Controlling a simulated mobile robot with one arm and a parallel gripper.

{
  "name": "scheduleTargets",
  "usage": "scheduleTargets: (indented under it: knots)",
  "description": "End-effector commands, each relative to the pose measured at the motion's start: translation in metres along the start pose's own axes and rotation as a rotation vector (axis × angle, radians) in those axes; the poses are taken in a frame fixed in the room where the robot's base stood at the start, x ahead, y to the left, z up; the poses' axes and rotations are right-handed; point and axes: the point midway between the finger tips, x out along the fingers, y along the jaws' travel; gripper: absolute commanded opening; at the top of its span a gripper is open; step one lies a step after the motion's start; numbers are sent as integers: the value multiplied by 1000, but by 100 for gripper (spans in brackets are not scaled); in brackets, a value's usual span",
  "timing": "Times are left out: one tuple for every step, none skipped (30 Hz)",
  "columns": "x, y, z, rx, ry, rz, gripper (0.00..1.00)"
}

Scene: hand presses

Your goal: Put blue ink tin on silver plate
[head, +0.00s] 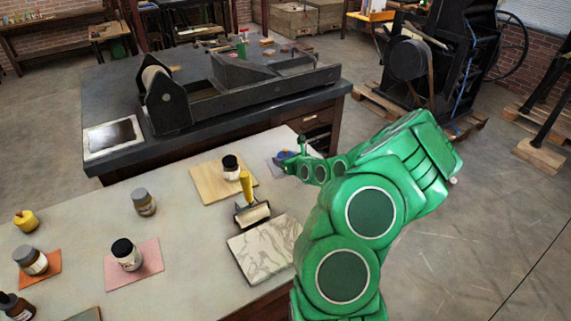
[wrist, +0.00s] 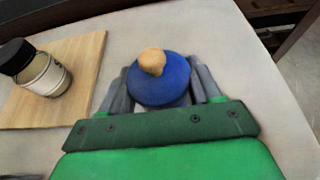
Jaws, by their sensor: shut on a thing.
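The blue ink tin (wrist: 172,82) has a round blue top with a pale tan knob. In the wrist view it sits between the two grey fingers of my gripper (wrist: 162,95), which is shut on it. In the head view the tin is a small blue patch (head: 284,155) at my gripper (head: 287,163), at the far right part of the pale table.
A wooden board (head: 212,184) with a dark-lidded jar (head: 230,168) lies left of my gripper. A yellow-handled roller (head: 247,195) and marbled slab (head: 262,252) lie nearer. More jars stand at left, one on a pink mat (head: 148,272). A dark press table (head: 225,112) stands behind.

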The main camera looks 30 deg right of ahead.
Motion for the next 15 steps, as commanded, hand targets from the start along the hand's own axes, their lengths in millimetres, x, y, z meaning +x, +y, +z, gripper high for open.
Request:
scheduleTargets:
  knots:
    - [2, 0, -5, -1, 1, 0, 22]
    - [3, 0, -8, -1, 0, -1, 22]
    - [5, 0, -12, -1, 0, -1, 22]
    - [6, 0, -14, -1, 0, -1, 22]
    - [7, 0, -17, 0, 1, 0, 22]
    - [8, 0, -20, 0, 1, 0, 22]
    - [8, 0, -21, 1, 2, 0, 22]
    - [9, 0, -22, 1, 2, 0, 22]
    - [9, 0, -22, 1, 1, 0, 22]
    - [9, 0, -22, 1, 1, 0, 22]
    - [9, 0, -22, 1, 1, 0, 22]
    - [9, 0, -22, 1, 0, 0, 22]
    - [9, 0, -22, 1, 0, 0, 22]
    - [9, 0, -22, 1, 0, 0, 22]
    - [9, 0, -22, 1, 0, 0, 22]
